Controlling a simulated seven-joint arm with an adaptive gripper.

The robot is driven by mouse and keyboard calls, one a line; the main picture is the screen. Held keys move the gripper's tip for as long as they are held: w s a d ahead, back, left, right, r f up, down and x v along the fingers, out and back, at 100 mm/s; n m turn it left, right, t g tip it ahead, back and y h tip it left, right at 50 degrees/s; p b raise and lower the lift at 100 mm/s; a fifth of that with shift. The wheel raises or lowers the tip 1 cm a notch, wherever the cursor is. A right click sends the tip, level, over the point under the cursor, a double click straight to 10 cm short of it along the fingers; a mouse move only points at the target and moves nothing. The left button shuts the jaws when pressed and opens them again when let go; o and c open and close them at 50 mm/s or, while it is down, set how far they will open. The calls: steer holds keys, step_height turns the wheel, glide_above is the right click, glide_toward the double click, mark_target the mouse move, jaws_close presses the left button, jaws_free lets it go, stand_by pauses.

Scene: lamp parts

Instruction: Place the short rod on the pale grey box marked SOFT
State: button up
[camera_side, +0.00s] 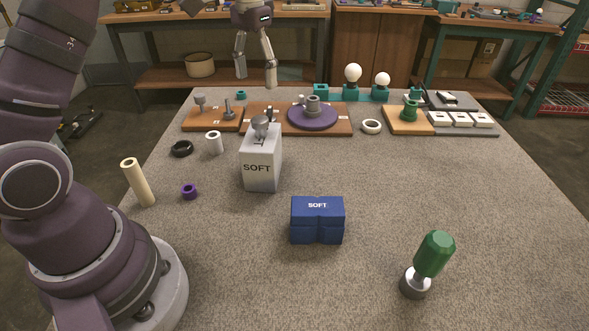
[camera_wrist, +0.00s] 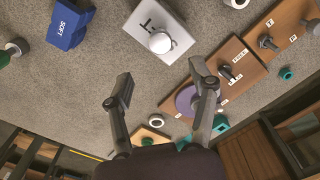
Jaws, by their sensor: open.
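The pale grey box marked SOFT (camera_side: 262,172) stands upright left of the middle of the table. My gripper (camera_side: 256,80) is open and empty, high up and apart from the box and rod. In the wrist view the fingers (camera_wrist: 161,76) are spread with nothing between them.
A blue box marked SOFT (camera_side: 317,226) stands in front, with a green-handled piece (camera_side: 431,258) to its right. A cream tube (camera_side: 138,182), purple ring (camera_side: 189,192) and white tube (camera_side: 214,143) are left. Wooden boards (camera_side: 335,121) with parts line the back.

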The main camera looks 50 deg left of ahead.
steer(key=s+d+r+t, duration=0.3)
steer(key=s+d+r, duration=0.1)
steer(key=s+r, duration=0.25)
steer(key=s+d+f+m+t, duration=0.1)
steer(key=s+d+f+t, duration=0.1)
steer(key=s+f, duration=0.3)
steer(key=s+d, duration=0.1)
steer(key=s, duration=0.2)
steer(key=shift+f+t, duration=0.25)
steer(key=shift+t, duration=0.05)
